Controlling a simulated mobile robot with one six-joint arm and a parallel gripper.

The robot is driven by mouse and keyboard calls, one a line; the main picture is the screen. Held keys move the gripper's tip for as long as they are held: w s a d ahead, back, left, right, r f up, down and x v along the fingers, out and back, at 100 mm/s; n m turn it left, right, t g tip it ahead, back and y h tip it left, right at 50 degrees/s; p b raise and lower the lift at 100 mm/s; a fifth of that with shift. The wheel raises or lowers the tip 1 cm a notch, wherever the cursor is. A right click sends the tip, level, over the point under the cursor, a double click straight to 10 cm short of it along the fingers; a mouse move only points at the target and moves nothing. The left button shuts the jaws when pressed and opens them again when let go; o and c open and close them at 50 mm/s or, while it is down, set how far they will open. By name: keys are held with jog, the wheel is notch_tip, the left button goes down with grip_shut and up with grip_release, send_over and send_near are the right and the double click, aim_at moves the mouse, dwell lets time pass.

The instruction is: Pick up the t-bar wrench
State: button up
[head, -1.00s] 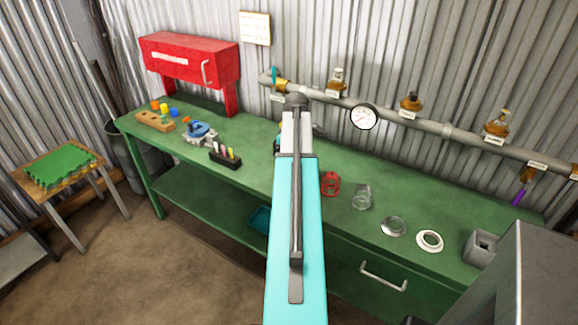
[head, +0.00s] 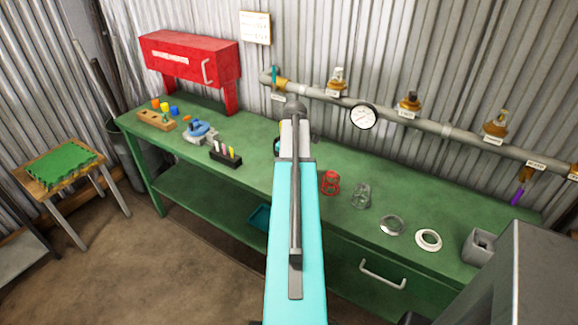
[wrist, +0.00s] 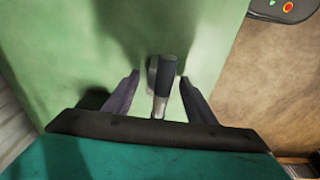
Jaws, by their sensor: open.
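In the wrist view, a dark cylindrical grip with a silver metal shaft, which looks like the t-bar wrench (wrist: 167,72), shows over the green bench top. My gripper (wrist: 160,84) is open, with one finger on each side of the grip and visible gaps between. I cannot tell whether the wrench stands or lies, nor how far the fingertips are above the bench. In the head view my arm hides the wrench and most of the gripper.
The green bench (head: 260,180) holds a black marker rack (head: 225,158), a blue-handled device (head: 200,130), a red cage (head: 330,182), a glass jar (head: 361,196) and rings (head: 428,240). A pipe with a gauge (head: 363,117) runs along the back wall. A red cabinet (head: 190,60) stands at back left.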

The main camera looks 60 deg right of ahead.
grip_shut()
jog(key=shift+r, duration=0.15)
jog(key=shift+r+b, duration=0.65)
jog(key=shift+r, duration=0.95)
jog(key=s+a+b, duration=0.1)
jog(key=s+a, duration=0.2)
jog(key=a, duration=0.4)
jog(key=s+a+r+b, duration=0.1)
jog(key=s+a, duration=0.2)
jog(key=a, duration=0.4)
jog(key=shift+s+a+r+b, duration=0.25)
jog(key=shift+a+b, duration=0.05)
jog(key=shift+b, duration=0.1)
